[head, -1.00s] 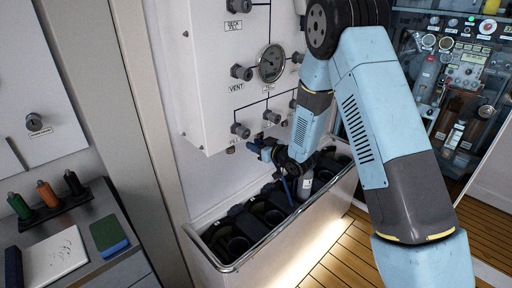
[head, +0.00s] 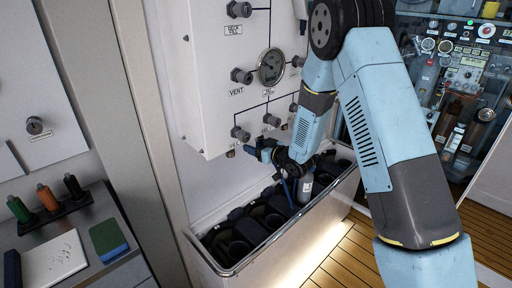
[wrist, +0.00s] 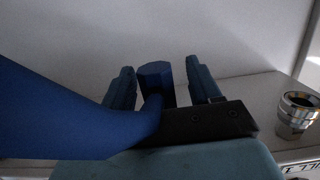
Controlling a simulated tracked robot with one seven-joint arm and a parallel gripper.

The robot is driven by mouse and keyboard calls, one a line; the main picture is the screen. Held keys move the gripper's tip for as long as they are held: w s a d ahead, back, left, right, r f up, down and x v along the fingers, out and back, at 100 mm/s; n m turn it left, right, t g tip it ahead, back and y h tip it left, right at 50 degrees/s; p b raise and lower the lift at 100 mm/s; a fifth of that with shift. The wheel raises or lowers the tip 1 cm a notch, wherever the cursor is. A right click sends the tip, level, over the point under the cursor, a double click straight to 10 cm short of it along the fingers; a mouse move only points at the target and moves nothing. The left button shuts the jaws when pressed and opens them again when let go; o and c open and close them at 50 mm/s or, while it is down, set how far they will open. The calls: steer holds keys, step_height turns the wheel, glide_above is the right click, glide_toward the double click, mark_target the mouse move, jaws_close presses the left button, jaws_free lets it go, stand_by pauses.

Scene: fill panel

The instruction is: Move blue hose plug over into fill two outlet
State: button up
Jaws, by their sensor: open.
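My gripper (head: 264,151) is in the head view just below the white panel (head: 215,90), above the trough. In the wrist view its two fingers (wrist: 160,84) stand apart on either side of the blue hose plug (wrist: 155,76). The plug's blue hose (wrist: 60,120) runs across the left of that view. In the head view a small blue part, seemingly the plug (head: 250,149), shows at the gripper tip. Outlets are on the panel's lower row, one at its left (head: 240,133) and one beside it (head: 271,120). I cannot read which is fill two.
A gauge (head: 271,66) sits mid-panel. The trough (head: 205,255) below holds dark items and a bottle (head: 305,188). A bench with coloured handles (head: 46,197) is at left.

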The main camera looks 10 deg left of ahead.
steer(key=v, duration=1.3)
steer(key=shift+s+d, duration=0.3)
steer(key=s+d+r+m+h, duration=0.3)
steer(key=d+r+m+h, duration=0.2)
steer(key=d+r+h, duration=0.9)
steer(key=s+d+r+m+g, duration=0.1)
steer(key=s+d+r, duration=0.1)
steer(key=s, duration=0.6)
steer(key=s+d+r+m+g+y, duration=0.1)
steer(key=s+d+r+m+g, duration=0.1)
steer(key=s, duration=0.7)
steer(key=s+d+r+m+g, duration=0.1)
steer(key=s+d+r, duration=0.3)
steer(key=s, duration=0.5)
steer(key=shift+r+m+g+y, duration=0.3)
steer(key=shift+r+m+g, duration=0.15)
steer(key=shift+r, duration=0.5)
